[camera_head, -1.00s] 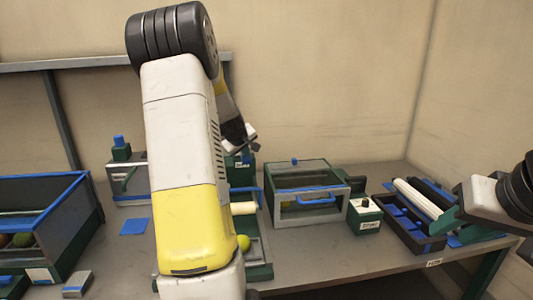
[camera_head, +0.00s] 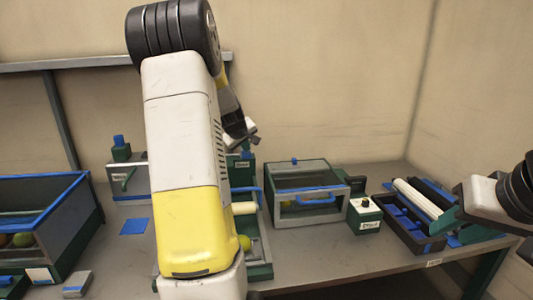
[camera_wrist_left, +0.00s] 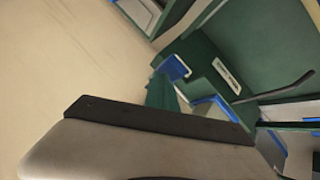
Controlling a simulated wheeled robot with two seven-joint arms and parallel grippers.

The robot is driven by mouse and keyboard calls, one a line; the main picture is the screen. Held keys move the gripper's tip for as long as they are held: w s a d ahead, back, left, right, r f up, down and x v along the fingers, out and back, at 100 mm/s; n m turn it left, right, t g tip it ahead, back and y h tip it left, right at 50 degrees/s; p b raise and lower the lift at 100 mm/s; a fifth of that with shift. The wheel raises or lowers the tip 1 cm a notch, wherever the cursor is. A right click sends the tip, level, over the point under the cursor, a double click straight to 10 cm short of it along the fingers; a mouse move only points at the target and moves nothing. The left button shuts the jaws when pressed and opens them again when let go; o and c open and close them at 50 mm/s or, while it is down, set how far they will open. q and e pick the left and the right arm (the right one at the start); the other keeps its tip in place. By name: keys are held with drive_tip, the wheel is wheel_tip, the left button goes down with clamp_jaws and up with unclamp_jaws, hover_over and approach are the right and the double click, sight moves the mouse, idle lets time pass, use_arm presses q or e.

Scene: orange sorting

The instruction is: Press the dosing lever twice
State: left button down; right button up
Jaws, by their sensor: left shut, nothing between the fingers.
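My left gripper (camera_head: 250,138) is shut and empty in the head view. It is at the back of the table, above a green device (camera_head: 246,172) that my left arm partly hides. In the left wrist view the closed gripper (camera_wrist_left: 160,120) fills the lower part. Beyond it is a green body (camera_wrist_left: 215,65) with a white label and a thin dark rod (camera_wrist_left: 282,88) that looks like a lever. The gripper appears apart from the rod. I cannot tell for sure that this is the dosing lever. Of my right arm, a white end (camera_head: 482,196) shows at the right edge, its fingers unclear.
A clear-walled box (camera_head: 303,190) with a blue handle and a small green box (camera_head: 364,214) stand right of centre. A roller tray (camera_head: 415,215) is at the right. A bin with fruit (camera_head: 60,230) and a blue-knobbed device (camera_head: 120,155) are at the left. A yellow fruit (camera_head: 244,242) lies by my arm.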

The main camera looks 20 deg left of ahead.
use_arm(q)
drive_tip(key=shift+r, duration=0.75)
drive_tip(key=shift+r, duration=2.5)
idle(0.4)
wheel_tip(320, 180, up, 4)
drive_tip(key=shift+f, duration=0.15)
drive_tip(key=shift+f, duration=4.4)
drive_tip(key=shift+f, duration=0.15)
